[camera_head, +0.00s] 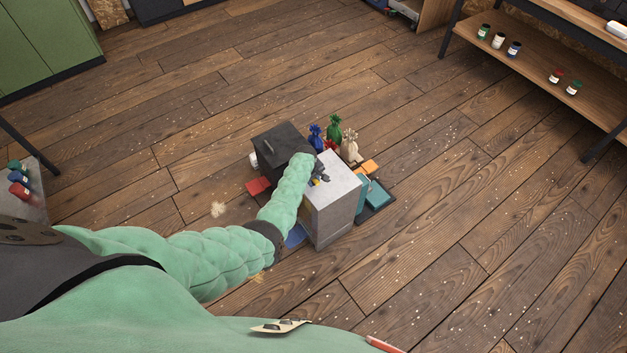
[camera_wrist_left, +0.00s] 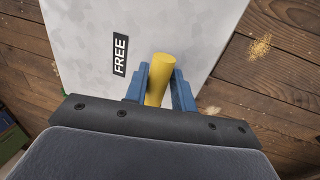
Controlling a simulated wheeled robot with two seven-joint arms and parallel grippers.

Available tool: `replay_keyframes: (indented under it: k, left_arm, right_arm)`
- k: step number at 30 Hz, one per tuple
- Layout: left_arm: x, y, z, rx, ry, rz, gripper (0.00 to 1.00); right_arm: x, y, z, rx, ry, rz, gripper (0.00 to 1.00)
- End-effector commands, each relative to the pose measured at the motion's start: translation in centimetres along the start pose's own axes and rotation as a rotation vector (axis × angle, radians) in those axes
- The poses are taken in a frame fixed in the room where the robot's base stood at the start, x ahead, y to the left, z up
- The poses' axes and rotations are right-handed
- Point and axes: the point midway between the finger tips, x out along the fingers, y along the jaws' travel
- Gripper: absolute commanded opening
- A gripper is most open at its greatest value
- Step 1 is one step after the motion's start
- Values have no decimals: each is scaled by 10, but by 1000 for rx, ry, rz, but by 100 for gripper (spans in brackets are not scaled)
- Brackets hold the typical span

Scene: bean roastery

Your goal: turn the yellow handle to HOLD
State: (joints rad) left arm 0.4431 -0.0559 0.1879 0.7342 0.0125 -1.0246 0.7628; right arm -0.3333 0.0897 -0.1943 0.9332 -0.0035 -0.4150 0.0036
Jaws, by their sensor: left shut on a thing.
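The yellow handle (camera_wrist_left: 158,80) stands between the two blue fingers of my left gripper (camera_wrist_left: 160,88) in the left wrist view, and the gripper is shut on it. A black label reading FREE (camera_wrist_left: 120,55) lies on the pale panel just left of the handle. No HOLD label is visible. In the head view my left gripper (camera_head: 318,179) is small, at the top of a grey-white box (camera_head: 334,197), with a bit of yellow by it. My right gripper does not show.
Beside the box stand a black box (camera_head: 276,143), a blue sack (camera_head: 316,138), a green sack (camera_head: 335,131) and a beige sack (camera_head: 350,147). A red pad (camera_head: 258,186) and a teal item (camera_head: 377,195) lie nearby. The wooden floor around is mostly clear. A shelf (camera_head: 540,62) stands at the upper right.

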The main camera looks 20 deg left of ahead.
Motion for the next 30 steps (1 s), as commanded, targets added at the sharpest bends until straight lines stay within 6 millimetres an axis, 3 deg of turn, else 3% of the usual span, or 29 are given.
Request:
replay_keyframes:
  k: [2, 3, 6, 19, 30]
  left_arm:
    - [0, -1, 0, -1, 0, -1, 3]
    - [0, -1, 0, 0, 0, -1, 28]
    - [0, -1, 0, 0, 0, -1, 45]
    - [-5, 0, 0, 1, -1, 0, 45]
    - [-46, -1, 0, 1, 0, 1, 45]
  right_arm:
    - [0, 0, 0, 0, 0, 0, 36]
    - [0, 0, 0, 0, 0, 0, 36]
    - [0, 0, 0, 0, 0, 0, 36]
    - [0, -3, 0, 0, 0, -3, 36]
    - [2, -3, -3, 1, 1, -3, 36]
